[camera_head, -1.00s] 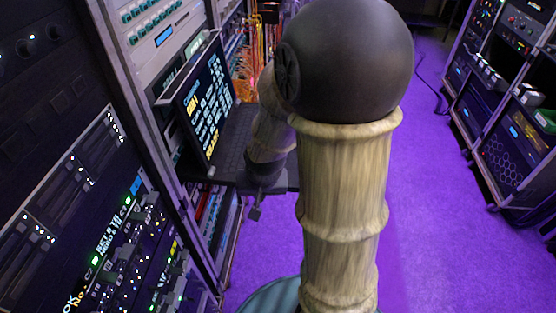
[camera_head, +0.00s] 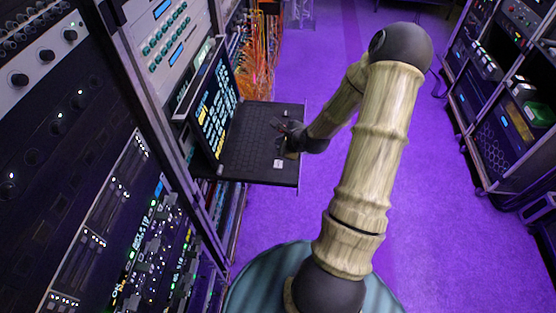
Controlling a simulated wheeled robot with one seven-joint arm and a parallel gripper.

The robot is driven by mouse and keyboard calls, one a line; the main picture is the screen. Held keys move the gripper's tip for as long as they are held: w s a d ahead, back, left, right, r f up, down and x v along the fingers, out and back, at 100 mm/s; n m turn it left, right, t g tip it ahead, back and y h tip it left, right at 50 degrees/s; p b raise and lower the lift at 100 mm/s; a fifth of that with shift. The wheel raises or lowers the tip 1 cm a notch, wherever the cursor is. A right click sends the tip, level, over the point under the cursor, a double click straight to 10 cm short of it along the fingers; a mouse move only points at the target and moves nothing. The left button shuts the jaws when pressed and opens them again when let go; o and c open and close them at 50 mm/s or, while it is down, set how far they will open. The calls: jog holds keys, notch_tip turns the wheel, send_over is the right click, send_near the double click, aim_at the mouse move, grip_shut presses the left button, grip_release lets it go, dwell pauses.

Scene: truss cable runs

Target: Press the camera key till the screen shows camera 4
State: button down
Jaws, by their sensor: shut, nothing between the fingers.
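The screen (camera_head: 214,108) is a dark upright panel on the left rack with rows of pale and yellow text, too small and slanted for me to read a camera number. A black keyboard drawer (camera_head: 250,158) sticks out below it. One small whitish key (camera_head: 278,163) shows near the drawer's front right; I cannot tell whether it is the camera key. My gripper (camera_head: 283,138) is dark, shut and empty, over the right part of the drawer, a little behind the whitish key. I cannot tell whether its fingertips touch the keys.
The left rack (camera_head: 150,130) carries several panels with knobs, sliders and lights. Orange cables (camera_head: 256,60) hang behind the drawer. Another equipment rack (camera_head: 500,110) stands at the right.

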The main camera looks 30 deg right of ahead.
jog(key=shift+f, duration=0.2)
jog(key=b, duration=0.7)
send_over(281, 166)
notch_tip(281, 166, down, 7)
jog(key=shift+w+a+f, duration=0.1)
jog(key=shift+f, duration=0.05)
jog(key=shift+f+b, duration=0.5)
jog(key=shift+f, duration=0.15)
dwell(1.2)
jog(key=shift+f, duration=0.4)
jog(key=shift+f+b, duration=0.3)
jog(key=shift+f, duration=0.1)
dwell(0.6)
dwell(0.3)
jog(key=shift+r+p, duration=0.85)
jog(key=shift+p, duration=0.05)
jog(key=shift+r, duration=0.1)
